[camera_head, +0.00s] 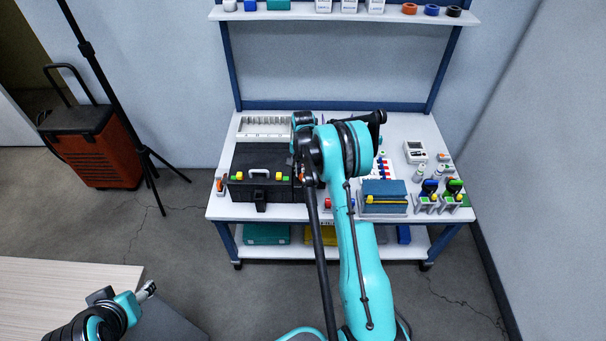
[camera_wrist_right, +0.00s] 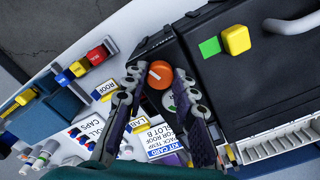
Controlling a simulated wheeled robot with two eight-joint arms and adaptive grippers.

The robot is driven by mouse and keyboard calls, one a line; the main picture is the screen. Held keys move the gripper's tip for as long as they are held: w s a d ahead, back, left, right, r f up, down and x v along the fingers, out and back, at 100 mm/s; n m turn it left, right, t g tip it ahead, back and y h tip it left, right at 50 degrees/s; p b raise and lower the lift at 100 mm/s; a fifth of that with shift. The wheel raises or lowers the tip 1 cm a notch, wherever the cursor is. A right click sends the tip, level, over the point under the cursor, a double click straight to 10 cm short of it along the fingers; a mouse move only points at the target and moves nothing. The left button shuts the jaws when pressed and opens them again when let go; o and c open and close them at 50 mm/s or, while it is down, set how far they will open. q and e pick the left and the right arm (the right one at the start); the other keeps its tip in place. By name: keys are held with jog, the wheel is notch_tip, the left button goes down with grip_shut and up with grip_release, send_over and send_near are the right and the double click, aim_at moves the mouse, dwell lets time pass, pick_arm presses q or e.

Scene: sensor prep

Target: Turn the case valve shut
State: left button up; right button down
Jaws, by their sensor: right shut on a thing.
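The black case (camera_head: 262,162) sits closed on the bench, with a pale handle and yellow latches on its front; it also shows in the right wrist view (camera_wrist_right: 262,75). The case valve is a round orange knob (camera_wrist_right: 160,75) with a white pointer mark, on a dark panel at the case's end. My right gripper (camera_wrist_right: 159,78) has its fingers on either side of the knob and is shut on it. In the head view my right arm hides the knob and most of that gripper. My left gripper (camera_head: 147,289) is low at the left, away from the bench; its opening is unclear.
A white slotted rack (camera_head: 265,126) lies behind the case. Right of my arm stand a blue box (camera_head: 383,196), a white meter (camera_head: 415,152) and tools in holders (camera_head: 440,192). Printed labels (camera_wrist_right: 165,142) lie near the case. A tripod and red cart (camera_head: 97,150) stand left.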

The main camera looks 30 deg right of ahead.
aim_at(303, 176)
jog(key=m, duration=1.4)
jog(key=shift+b, duration=0.3)
dwell(0.4)
jog(key=c, duration=1.2)
grip_release()
notch_tip(303, 176, up, 12)
